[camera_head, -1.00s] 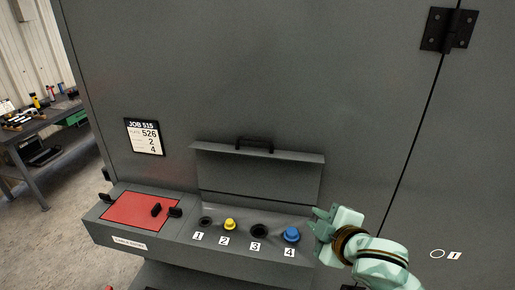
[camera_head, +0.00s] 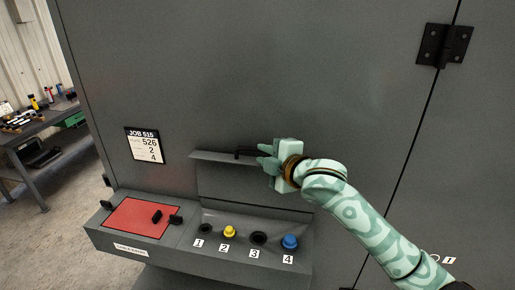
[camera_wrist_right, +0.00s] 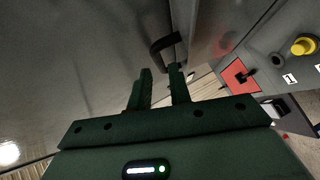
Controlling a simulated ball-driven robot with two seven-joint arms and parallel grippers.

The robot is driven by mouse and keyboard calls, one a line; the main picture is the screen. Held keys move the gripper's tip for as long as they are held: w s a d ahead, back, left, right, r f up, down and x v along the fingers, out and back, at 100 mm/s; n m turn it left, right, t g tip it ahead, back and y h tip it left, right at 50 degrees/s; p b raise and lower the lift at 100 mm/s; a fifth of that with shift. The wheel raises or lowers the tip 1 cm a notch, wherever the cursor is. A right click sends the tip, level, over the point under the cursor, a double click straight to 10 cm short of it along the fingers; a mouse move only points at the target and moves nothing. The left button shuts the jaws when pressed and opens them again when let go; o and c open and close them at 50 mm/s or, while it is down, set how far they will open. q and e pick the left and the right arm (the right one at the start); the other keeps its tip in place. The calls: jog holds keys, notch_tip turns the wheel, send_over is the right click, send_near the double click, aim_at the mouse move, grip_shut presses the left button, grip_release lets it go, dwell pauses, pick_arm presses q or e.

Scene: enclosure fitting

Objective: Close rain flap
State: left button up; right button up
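The rain flap (camera_head: 230,180) is a grey panel with a folded top lip, standing raised against the enclosure above a row of numbered ports. Its black handle (camera_head: 244,153) sits on the top lip, partly covered by my right gripper (camera_head: 262,155). In the right wrist view the handle (camera_wrist_right: 163,45) is just beyond the fingertips of my right gripper (camera_wrist_right: 161,70). The two fingers are apart with nothing visible between them; whether one touches the handle I cannot tell. My left gripper is not in view.
Below the flap are ports 1 to 3 plus 4, with a yellow plug (camera_head: 229,232) at 2 and a blue plug (camera_head: 290,242) at 4. A red panel (camera_head: 140,217) with black latches is at left. A job card (camera_head: 145,145) and a hinge (camera_head: 444,45) are on the enclosure.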

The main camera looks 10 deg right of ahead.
aim_at(256, 151)
jog(key=shift+x, duration=1.95)
jog(key=shift+s, duration=0.1)
grip_shut()
